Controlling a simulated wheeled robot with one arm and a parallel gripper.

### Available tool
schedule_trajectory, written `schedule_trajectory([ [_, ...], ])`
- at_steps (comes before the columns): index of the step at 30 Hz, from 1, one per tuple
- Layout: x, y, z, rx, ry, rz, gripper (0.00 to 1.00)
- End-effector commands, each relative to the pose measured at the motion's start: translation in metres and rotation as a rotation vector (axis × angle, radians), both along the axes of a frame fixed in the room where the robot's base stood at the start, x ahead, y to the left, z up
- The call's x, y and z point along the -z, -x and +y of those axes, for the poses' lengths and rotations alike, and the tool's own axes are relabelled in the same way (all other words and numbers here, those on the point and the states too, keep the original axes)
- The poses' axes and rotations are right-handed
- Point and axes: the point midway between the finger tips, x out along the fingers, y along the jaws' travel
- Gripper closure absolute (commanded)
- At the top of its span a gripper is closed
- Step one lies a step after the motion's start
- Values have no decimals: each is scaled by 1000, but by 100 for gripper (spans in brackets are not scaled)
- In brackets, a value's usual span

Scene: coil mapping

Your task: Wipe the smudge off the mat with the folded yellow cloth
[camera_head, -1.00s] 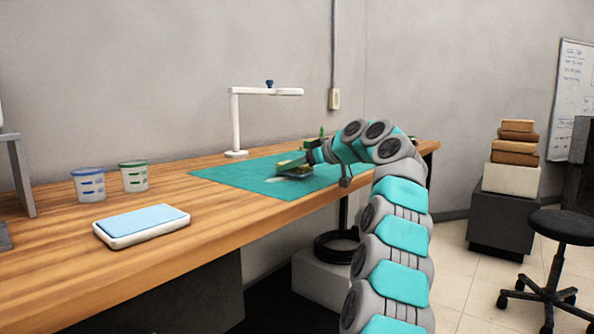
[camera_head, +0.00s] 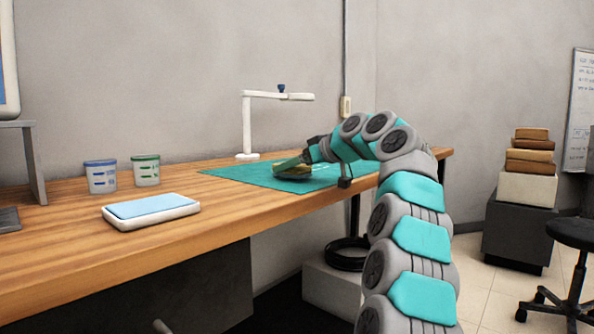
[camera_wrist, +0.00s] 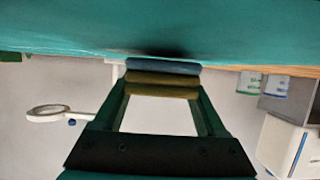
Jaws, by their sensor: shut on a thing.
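The green mat (camera_head: 235,173) lies on the wooden bench. My gripper (camera_head: 293,166) is low over it, shut on the folded yellow cloth (camera_wrist: 162,91). In the wrist view the cloth is an olive-yellow strip between my fingertips (camera_wrist: 160,88), with a blue-grey layer along its mat side. The cloth is at or just above the mat (camera_wrist: 60,35); I cannot tell if it touches. A dark patch (camera_wrist: 155,51) shows on the mat beside the cloth; I cannot tell whether it is smudge or shadow.
A white stand (camera_head: 247,125) with an overhanging arm is behind the mat. Two cups (camera_head: 100,176) (camera_head: 146,171) and a white tray with a blue top (camera_head: 150,210) stand to the left. Bare bench (camera_head: 240,205) lies between tray and mat.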

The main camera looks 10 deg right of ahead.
Motion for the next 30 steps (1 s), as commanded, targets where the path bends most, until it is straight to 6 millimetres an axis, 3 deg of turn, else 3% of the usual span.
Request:
schedule_trajectory([
  [1, 13, -2, 10, -15, 0, 25, 88],
  [15, 11, 17, 36, -16, 2, 22, 88],
  [25, 8, 18, 35, -12, 1, 21, 88],
  [30, -5, 18, 34, -10, 1, 17, 88],
])
